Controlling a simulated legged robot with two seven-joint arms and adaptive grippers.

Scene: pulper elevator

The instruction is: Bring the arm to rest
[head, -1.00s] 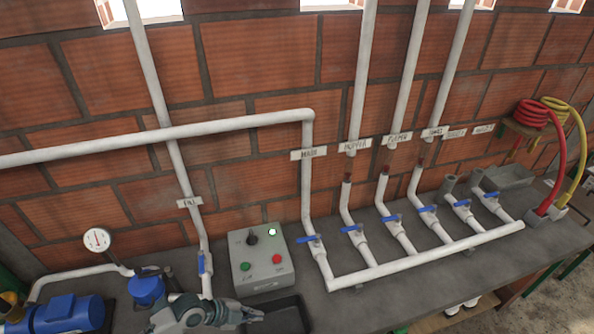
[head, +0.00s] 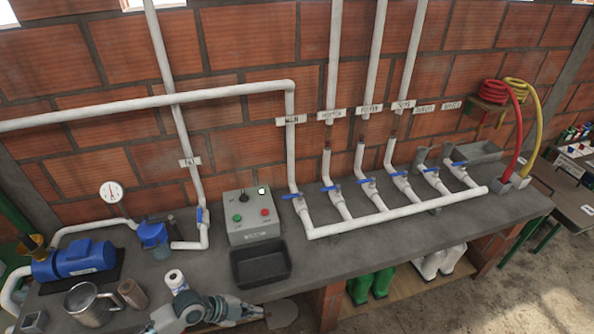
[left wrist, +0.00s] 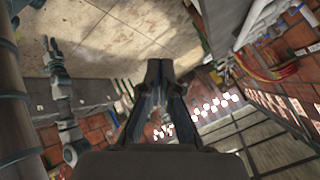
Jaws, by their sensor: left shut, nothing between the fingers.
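My left arm (head: 190,311) comes in low at the bottom edge of the head view, in front of the bench. My left gripper (head: 257,313) points right, below the black tray, with its fingertips small and partly blurred. In the left wrist view the left gripper (left wrist: 160,68) shows close up, its two dark fingers meeting at the tips with nothing between them. Jointed grey links (left wrist: 65,120), which look like one of my arms, show at the left there. My right gripper cannot be made out in either view.
The bench holds a control box (head: 252,216), a black tray (head: 261,264), a metal mug (head: 90,305), a white roll (head: 176,281) and a blue pump (head: 82,260). White pipes with blue valves (head: 367,182) run along the brick wall. Green boots (head: 372,285) stand below.

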